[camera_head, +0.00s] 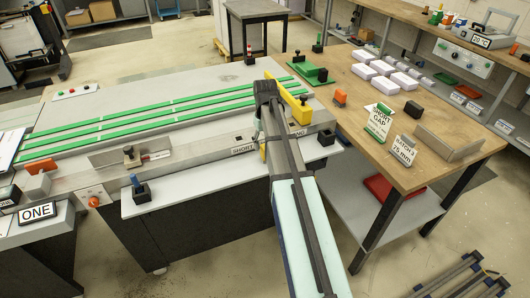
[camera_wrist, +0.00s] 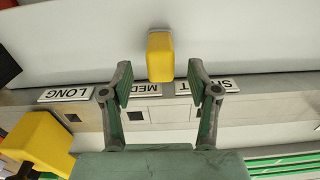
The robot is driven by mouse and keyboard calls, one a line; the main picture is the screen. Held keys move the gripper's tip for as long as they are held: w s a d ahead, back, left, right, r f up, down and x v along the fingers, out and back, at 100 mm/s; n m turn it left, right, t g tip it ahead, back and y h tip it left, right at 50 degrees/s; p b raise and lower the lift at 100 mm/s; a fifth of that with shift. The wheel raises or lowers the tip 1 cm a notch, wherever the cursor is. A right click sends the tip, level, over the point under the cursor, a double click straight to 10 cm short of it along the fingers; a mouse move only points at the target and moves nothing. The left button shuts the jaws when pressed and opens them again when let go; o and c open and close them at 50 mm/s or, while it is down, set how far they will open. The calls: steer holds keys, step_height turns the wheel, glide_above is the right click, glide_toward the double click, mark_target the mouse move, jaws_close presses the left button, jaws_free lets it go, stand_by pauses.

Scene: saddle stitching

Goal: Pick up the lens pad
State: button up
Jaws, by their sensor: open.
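Nothing in view is marked as a lens pad, so I cannot tell for sure which object it is. In the wrist view my gripper (camera_wrist: 159,85) is open, its two green-padded fingers spread apart with nothing held. A small yellow block (camera_wrist: 160,57) shows in line with the gap between the fingertips; I cannot tell its depth from them. Behind the fingers is a grey rail with LONG (camera_wrist: 64,93), MED and SHORT labels, seen upside down. In the head view my arm reaches over the machine's right end and largely hides the gripper.
A yellow bar (camera_head: 290,101) stands close beside my arm in the head view. Green strips (camera_head: 150,112) run along the machine table. The wooden bench (camera_head: 358,93) at right holds white boxes (camera_head: 383,68), a green SHORT GAP sign (camera_head: 379,123) and a BATCH card (camera_head: 402,150).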

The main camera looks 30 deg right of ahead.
steer(key=shift+f+p, duration=1.05)
steer(key=shift+f, duration=1.7)
jaws_close()
